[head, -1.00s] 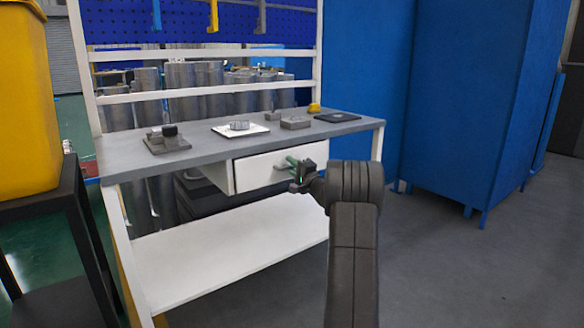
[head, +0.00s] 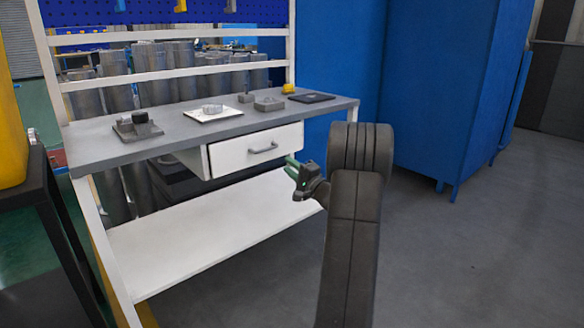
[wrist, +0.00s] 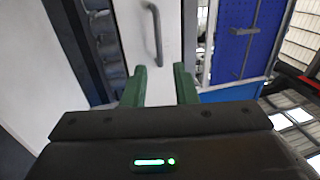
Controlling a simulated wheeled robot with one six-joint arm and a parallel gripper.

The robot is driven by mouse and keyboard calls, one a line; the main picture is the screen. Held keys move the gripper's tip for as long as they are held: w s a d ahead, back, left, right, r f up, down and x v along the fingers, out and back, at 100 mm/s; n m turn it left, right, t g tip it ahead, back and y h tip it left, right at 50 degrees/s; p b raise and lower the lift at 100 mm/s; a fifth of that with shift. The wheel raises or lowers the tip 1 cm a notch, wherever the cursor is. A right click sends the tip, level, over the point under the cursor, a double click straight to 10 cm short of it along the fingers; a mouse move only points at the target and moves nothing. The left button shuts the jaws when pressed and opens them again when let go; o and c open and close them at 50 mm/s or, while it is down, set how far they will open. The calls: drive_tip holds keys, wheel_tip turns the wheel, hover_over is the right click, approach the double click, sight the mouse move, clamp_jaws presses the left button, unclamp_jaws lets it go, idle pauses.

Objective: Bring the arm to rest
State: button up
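My arm (head: 352,230) is raised in front of the workbench, bent at a thick dark joint. My gripper (head: 293,170) is to the right of and below the white drawer's handle (head: 262,149), clear of it. In the wrist view my gripper's two green fingers (wrist: 160,85) stand apart with nothing between them. The drawer (head: 235,156) is partly pulled out under the grey bench top. Its front and handle also show beyond the fingers in the wrist view (wrist: 152,35).
On the bench top (head: 185,140) are a dark fixture (head: 137,126), a white plate (head: 213,113) with a grey part, a grey block (head: 268,104), a dark pad (head: 312,97) and a yellow item (head: 288,88). A blue cabinet (head: 450,100) stands right. Floor at right is clear.

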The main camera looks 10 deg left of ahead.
sight(268, 150)
drive_tip(key=shift+s+d, duration=0.15)
drive_tip(key=x, duration=0.4)
drive_tip(key=b+x, duration=0.1)
drive_tip(key=x, duration=0.4)
drive_tip(key=b+x, duration=0.1)
drive_tip(key=x, duration=0.3)
drive_tip(key=shift+w+a+f, duration=0.2)
drive_tip(key=shift+w+a, duration=0.05)
drive_tip(key=shift+a, duration=0.1)
drive_tip(key=shift+d, duration=0.1)
